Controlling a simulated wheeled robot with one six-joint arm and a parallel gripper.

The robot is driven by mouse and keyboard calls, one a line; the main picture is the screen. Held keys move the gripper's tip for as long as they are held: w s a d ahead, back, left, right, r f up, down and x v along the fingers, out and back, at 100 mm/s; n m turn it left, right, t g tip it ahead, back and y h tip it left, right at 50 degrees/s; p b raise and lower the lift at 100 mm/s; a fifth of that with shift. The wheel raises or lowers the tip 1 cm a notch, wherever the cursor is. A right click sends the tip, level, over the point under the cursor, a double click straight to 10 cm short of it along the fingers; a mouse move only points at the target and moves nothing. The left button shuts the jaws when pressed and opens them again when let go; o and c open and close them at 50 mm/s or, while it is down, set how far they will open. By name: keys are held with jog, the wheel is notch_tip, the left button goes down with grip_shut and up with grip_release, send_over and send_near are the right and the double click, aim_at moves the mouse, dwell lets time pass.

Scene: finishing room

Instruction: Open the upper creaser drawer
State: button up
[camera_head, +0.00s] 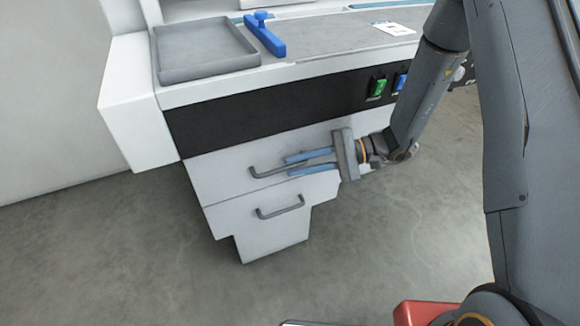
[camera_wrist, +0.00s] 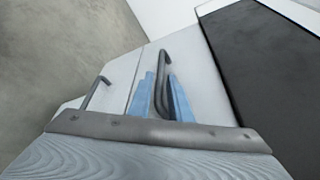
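The upper creaser drawer (camera_head: 222,175) is a white front under the black panel, and it looks flush with the cabinet. Its grey bar handle (camera_head: 266,173) also shows in the wrist view (camera_wrist: 164,60). My gripper (camera_head: 287,165) reaches in from the right with its two blue fingers apart. In the wrist view the fingers (camera_wrist: 161,75) stand on either side of the handle bar, with a gap between them. I cannot tell whether either finger touches the bar. The fingers hide part of the handle in the head view.
A lower drawer (camera_head: 255,232) with its own grey handle (camera_head: 280,208) sits just below. Above are a black panel (camera_head: 260,118) with green and blue switches, a grey tray (camera_head: 205,52) and a blue tool (camera_head: 265,36).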

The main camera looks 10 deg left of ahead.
jog(key=shift+x, duration=1.2)
grip_shut()
